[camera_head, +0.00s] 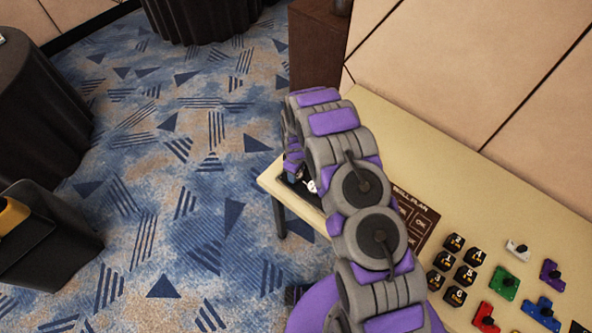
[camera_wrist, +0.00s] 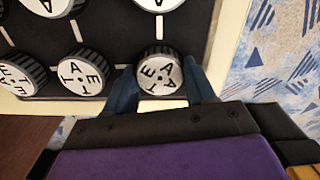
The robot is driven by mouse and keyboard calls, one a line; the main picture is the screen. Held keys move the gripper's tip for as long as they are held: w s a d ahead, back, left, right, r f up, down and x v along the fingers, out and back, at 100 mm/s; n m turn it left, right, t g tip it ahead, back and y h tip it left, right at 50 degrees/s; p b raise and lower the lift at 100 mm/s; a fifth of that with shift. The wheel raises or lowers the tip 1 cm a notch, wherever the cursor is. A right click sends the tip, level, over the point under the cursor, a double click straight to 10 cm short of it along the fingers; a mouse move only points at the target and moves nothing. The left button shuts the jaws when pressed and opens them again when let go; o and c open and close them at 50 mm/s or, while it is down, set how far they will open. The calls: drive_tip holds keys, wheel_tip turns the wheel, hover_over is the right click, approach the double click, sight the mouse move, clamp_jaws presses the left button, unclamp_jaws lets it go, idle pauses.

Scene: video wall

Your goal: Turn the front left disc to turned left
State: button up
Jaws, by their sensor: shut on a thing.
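In the wrist view my gripper (camera_wrist: 161,70) has its two blue fingers on either side of a round disc (camera_wrist: 159,72) with a white lettered face and ridged dark side. It is shut on this disc, the rightmost of the near row in that view. Two other lettered discs (camera_wrist: 82,72) and (camera_wrist: 22,75) sit to its left, and more are cut off at the top. They are on a black panel (camera_wrist: 110,45) with white lines. In the head view my arm hides most of the panel; a small white disc face (camera_head: 311,186) shows beside the arm.
The cream table (camera_head: 400,135) also holds a dark printed board (camera_head: 415,215), several black blocks (camera_head: 455,260) and coloured pieces (camera_head: 503,283). A brown cabinet (camera_head: 315,50) stands past the table. Black bin (camera_head: 45,240) and draped tables stand left; the carpet between is clear.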

drive_tip(key=n+p, duration=0.1)
drive_tip(key=n, duration=0.3)
drive_tip(key=shift+r+p, duration=0.1)
drive_tip(key=shift+p, duration=0.25)
drive_tip(key=shift+n+p, duration=0.7)
drive_tip(key=shift+n, duration=0.6)
drive_tip(key=o, duration=1)
drive_tip(key=shift+o, duration=0.2)
wheel_tip(320, 180, up, 17)
drive_tip(key=shift+w+a, duration=0.1)
